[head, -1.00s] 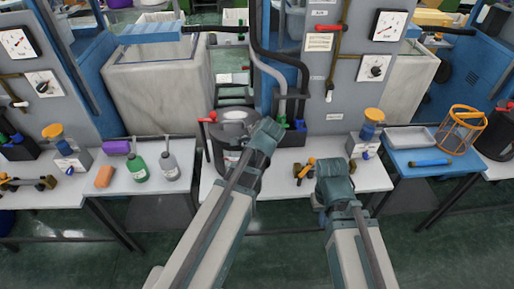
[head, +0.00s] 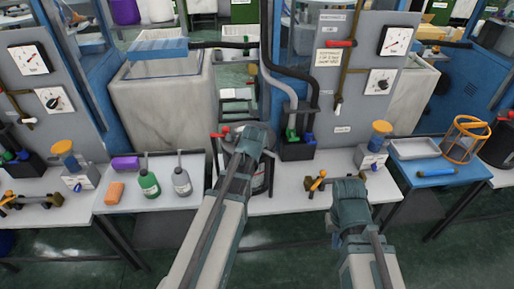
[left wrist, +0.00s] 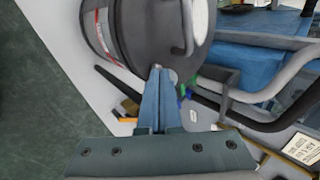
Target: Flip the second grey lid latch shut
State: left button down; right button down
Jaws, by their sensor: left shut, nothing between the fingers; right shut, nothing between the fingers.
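A dark pot (head: 262,178) with a grey lid stands on the white bench, partly hidden behind my left arm. In the left wrist view the lid (left wrist: 158,25) fills the upper middle, with a curved handle on top and the pot's side (left wrist: 97,38) with a red and white label. My left gripper (left wrist: 158,75) is shut and empty, its tips at the lid's rim; I cannot tell whether they touch it. The lid latches are not clear in either view. My right gripper (head: 335,238) is small and dark, hanging at the bench's front edge, away from the pot.
A red-ended lever (head: 219,134) rises left of the pot. A black caddy with green and blue items (head: 298,148) stands behind it. A brass fitting with an orange handle (head: 317,182) lies to the right. Bottles (head: 149,183) stand on the left table.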

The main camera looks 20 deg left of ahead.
pick_arm(q)
jog(key=shift+w+a, duration=0.2)
jog(key=shift+w, duration=0.6)
dwell(0.5)
